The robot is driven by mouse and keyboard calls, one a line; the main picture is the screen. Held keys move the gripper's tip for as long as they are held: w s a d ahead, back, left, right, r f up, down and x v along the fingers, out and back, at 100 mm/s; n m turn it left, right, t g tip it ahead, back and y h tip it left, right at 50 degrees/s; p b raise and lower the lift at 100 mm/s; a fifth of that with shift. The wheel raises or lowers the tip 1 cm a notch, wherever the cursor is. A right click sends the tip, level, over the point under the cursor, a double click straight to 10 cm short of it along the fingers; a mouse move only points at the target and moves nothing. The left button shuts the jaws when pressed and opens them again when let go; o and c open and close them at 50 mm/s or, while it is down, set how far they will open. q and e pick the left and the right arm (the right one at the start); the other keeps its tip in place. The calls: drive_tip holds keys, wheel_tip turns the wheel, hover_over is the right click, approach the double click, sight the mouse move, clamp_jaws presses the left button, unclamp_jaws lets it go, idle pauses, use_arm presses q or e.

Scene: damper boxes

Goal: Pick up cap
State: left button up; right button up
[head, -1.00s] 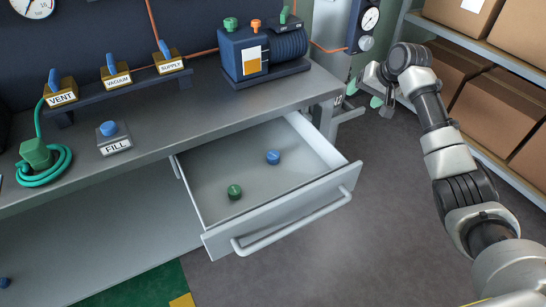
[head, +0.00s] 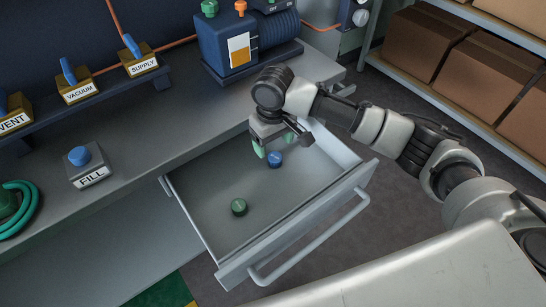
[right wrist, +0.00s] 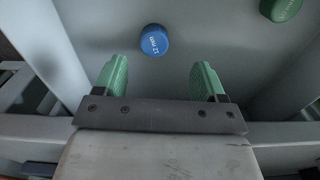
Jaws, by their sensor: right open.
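A blue cap (head: 275,159) and a green cap (head: 239,207) lie apart on the floor of the open drawer (head: 205,219). My right gripper (head: 268,149) is over the back of the drawer, pointing down, close to the blue cap in the head view. In the right wrist view, the open green fingers (right wrist: 160,76) have nothing between them. The blue cap (right wrist: 154,40) lies beyond the fingertips, roughly centred between them. The green cap (right wrist: 281,8) is at the upper right, partly cut off. My left gripper is not in view.
The bench top (head: 190,110) overhangs the drawer's back. The drawer's front handle (head: 315,240) sticks out. Shelves with cardboard boxes (head: 430,42) are at the right.

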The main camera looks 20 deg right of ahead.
sight(275, 157)
wheel_tip(275, 157, down, 3)
drive_tip(key=shift+w+r, duration=0.1)
drive_tip(key=shift+r, duration=0.1)
drive_tip(key=f, duration=0.1)
drive_tip(key=f+b, duration=0.1)
drive_tip(key=f, duration=0.2)
drive_tip(key=shift+w+d+f+b, duration=0.2)
drive_tip(key=shift+d+b, duration=0.1)
drive_tip(key=shift+d, duration=0.05)
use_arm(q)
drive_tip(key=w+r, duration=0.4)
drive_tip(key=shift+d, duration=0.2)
use_arm(e)
drive_tip(key=shift+r, duration=0.1)
drive_tip(key=c, duration=1)
